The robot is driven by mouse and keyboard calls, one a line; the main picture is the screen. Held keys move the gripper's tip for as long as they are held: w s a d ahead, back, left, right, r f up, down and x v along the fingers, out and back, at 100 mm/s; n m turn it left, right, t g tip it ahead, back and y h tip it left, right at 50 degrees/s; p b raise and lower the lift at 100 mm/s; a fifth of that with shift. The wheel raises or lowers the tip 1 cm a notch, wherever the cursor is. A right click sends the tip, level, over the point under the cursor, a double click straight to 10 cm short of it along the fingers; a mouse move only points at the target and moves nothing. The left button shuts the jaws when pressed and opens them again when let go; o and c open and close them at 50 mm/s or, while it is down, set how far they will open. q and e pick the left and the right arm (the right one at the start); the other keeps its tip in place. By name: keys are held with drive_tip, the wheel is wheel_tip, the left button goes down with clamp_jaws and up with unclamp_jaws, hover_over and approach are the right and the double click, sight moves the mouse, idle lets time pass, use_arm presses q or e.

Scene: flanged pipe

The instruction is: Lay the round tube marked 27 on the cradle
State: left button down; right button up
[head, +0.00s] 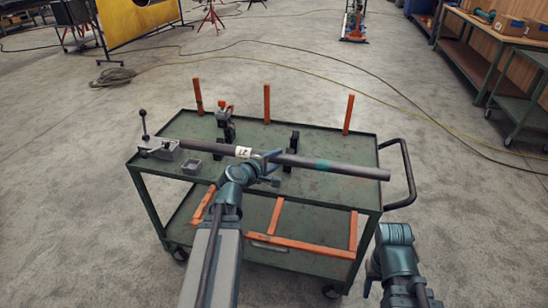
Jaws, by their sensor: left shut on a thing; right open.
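The long grey round tube (350,170) lies across the picture above the green cart, with a white label (243,152) with dark marks and a teal band to its right. My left gripper (270,160) is shut on the tube between label and band. The tube's right end reaches past the cart's right edge. Two dark upright supports, apparently the cradle (293,139), stand on the cart top; the tube passes in front of their lower parts. I cannot tell whether it touches them. My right gripper (373,275) is low at the right, apart from the tube; its fingers are hard to make out.
The green cart (330,195) has three orange posts (267,103) along its back edge and a black handle (407,175) at right. Orange bars lie on the lower shelf. Benches stand far right.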

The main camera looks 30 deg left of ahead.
sight(275, 159)
use_arm(q)
drive_tip(key=shift+r, duration=0.1)
wheel_tip(275, 159, up, 18)
drive_tip(key=p, duration=1.7)
drive_tip(key=shift+f+p, duration=0.2)
drive_tip(key=shift+p, duration=0.15)
